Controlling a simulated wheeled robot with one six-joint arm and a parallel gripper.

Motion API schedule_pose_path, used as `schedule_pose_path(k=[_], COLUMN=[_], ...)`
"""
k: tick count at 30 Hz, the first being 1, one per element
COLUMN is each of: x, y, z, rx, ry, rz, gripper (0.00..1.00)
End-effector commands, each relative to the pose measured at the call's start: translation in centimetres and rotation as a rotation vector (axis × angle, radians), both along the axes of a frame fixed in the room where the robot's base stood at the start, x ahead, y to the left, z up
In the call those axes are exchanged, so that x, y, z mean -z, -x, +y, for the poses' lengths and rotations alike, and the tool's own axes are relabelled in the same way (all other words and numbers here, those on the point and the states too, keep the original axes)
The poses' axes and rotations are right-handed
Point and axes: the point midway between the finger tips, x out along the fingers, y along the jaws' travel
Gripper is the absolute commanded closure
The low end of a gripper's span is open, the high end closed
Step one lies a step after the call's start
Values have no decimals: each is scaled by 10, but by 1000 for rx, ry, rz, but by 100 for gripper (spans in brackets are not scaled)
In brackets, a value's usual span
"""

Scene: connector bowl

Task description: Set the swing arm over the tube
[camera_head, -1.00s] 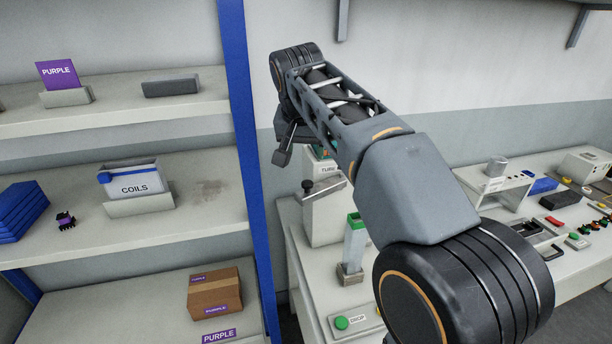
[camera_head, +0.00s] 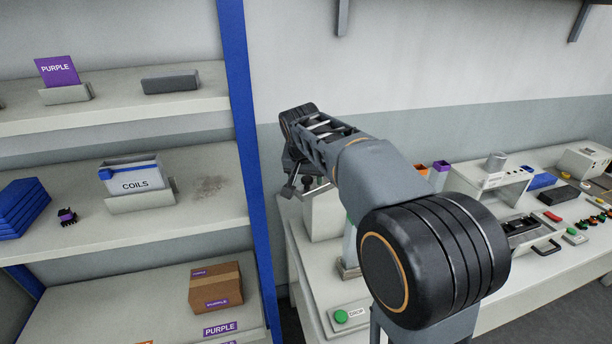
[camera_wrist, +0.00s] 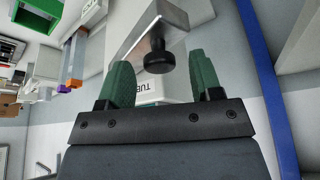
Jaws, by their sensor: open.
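The swing arm (camera_wrist: 136,38) is a grey metal bar with a black knob (camera_wrist: 158,60) at its end. In the wrist view the knob shows between my gripper's green fingertips (camera_wrist: 160,62). The fingers are open, and I cannot tell whether either touches it. In the head view my gripper (camera_head: 291,188) is at the top left of the pale dispenser block (camera_head: 322,218) and hides most of the swing arm. The tube (camera_head: 349,245) stands in a holder beside the block, largely hidden by my arm. Its green square rim (camera_wrist: 36,16) shows at the top left of the wrist view.
A white box lettered "TUB" (camera_wrist: 150,86) lies behind the fingers in the wrist view. The blue shelf post (camera_head: 243,140) is close left of my gripper. Orange and purple-topped tubes (camera_head: 440,168) stand farther back. A green DROP button (camera_head: 341,316) is at the bench's front.

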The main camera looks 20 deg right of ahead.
Motion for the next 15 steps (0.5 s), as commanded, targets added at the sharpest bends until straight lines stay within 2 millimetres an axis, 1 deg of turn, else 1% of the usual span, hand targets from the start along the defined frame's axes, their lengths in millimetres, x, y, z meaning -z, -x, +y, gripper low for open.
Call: schedule_pose_path(k=[3,11,15], x=[3,4,4], y=[-1,-1,-1], z=[-1,-1,-1], rx=[0,0,0], ry=[0,0,0], rz=[1,1,1], gripper=[41,41,53])
